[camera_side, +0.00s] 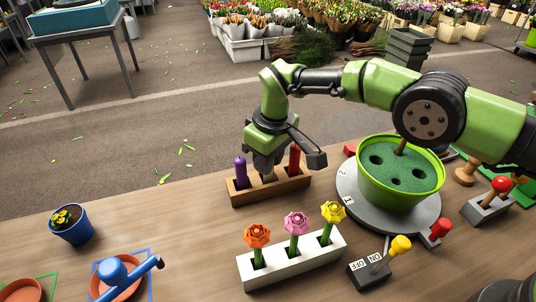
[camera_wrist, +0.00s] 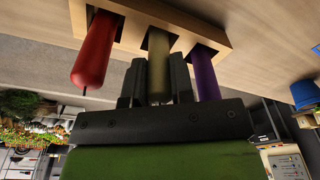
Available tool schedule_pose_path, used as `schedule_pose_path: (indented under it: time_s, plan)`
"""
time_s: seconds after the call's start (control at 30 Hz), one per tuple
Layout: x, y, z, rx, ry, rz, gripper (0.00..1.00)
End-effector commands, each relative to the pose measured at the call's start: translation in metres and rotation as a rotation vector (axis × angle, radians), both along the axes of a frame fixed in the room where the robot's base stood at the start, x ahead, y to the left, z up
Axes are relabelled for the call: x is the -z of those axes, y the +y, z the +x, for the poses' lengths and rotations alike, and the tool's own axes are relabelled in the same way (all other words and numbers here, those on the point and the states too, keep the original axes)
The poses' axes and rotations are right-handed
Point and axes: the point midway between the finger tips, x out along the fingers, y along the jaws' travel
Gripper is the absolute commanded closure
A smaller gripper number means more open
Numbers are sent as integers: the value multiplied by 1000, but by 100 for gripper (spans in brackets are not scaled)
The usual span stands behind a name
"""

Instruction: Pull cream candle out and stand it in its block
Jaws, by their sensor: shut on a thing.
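The cream candle (camera_wrist: 158,62) is between the two fingers of my gripper (camera_wrist: 157,85) in the wrist view, and they are shut on it. Its far end meets the middle hole of the wooden block (camera_wrist: 134,20); how deep it sits I cannot tell. In the side view my gripper (camera_side: 266,163) is low over the middle of the same block (camera_side: 270,192) and hides most of the candle. The purple candle (camera_side: 240,170) stands in the left hole and the red candle (camera_side: 294,160) in the right hole. Both also show beside my fingers in the wrist view.
A green pot (camera_side: 370,187) with a holed top stands on a grey turntable (camera_side: 349,204) to the right. A white block (camera_side: 292,262) with three flowers is in front. A lever box (camera_side: 368,275) stands front right, a blue plant pot (camera_side: 72,229) at left. Table between is clear.

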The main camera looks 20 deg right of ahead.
Motion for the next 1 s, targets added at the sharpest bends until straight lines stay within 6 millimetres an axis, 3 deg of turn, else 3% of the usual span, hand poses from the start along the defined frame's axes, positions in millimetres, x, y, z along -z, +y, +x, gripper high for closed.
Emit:
schedule_pose_path:
  time_s: [0.07,0.1,0.2,0.57,0.73,1.0]
  plan:
    - [2,0,0,0,0,0,100]
    - [2,0,0,0,0,0,71]
    - [2,0,0,0,0,0,48]
    - [-3,0,0,0,0,0,48]
    - [-25,-2,-2,1,-1,1,48]
    - [-77,-5,-8,1,-2,2,48]
